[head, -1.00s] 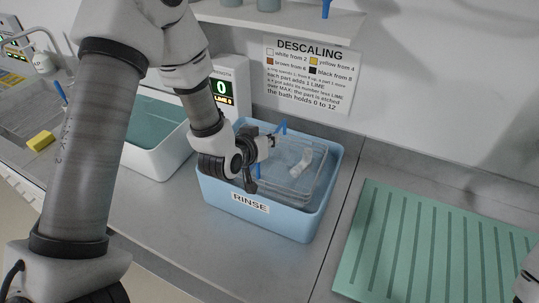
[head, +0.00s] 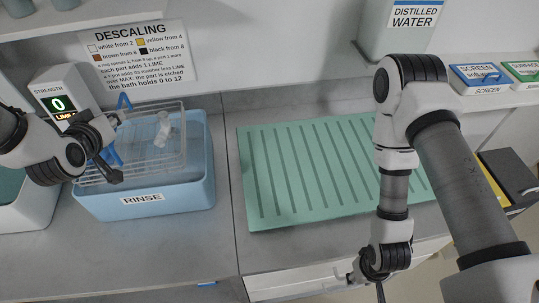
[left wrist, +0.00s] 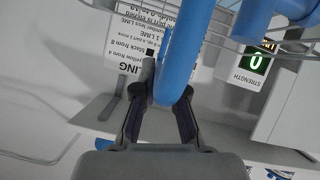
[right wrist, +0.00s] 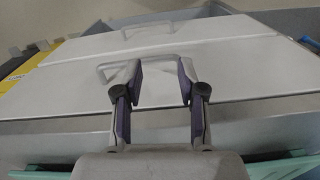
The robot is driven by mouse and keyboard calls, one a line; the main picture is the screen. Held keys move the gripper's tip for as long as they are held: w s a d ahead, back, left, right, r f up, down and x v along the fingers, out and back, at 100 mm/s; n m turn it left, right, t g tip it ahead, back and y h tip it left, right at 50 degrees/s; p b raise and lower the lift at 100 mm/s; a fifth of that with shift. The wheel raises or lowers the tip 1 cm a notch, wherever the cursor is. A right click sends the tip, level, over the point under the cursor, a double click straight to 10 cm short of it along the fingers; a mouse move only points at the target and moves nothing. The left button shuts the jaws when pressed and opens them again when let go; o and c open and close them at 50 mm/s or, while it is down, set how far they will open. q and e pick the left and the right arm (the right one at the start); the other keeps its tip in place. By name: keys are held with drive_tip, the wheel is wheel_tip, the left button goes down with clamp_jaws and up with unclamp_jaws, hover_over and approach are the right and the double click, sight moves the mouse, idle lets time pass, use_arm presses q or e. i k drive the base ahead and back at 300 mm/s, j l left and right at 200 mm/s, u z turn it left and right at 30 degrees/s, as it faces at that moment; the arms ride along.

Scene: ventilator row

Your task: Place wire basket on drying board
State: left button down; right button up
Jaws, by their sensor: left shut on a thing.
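The wire basket (head: 150,143) is over the blue RINSE tub (head: 150,197), with its lower part at or just above the rim. A pale fitting (head: 163,128) shows inside it. My left gripper (head: 112,148) is shut on the basket's blue handle, which also shows between the fingers in the left wrist view (left wrist: 180,60). The green ribbed drying board (head: 310,170) lies on the counter to the right of the tub, its top bare. My right gripper (head: 379,281) hangs in front of the counter, its fingers apart and empty in the right wrist view (right wrist: 158,88).
A strength meter (head: 60,100) stands behind the basket at the left. A distilled water container (head: 398,30) and labelled trays (head: 485,76) sit on the shelf at the right. Drawers with handles (head: 340,277) are below the board. The counter between tub and board is clear.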

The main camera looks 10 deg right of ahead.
sight(319, 161)
drive_tip(key=k, duration=1.4)
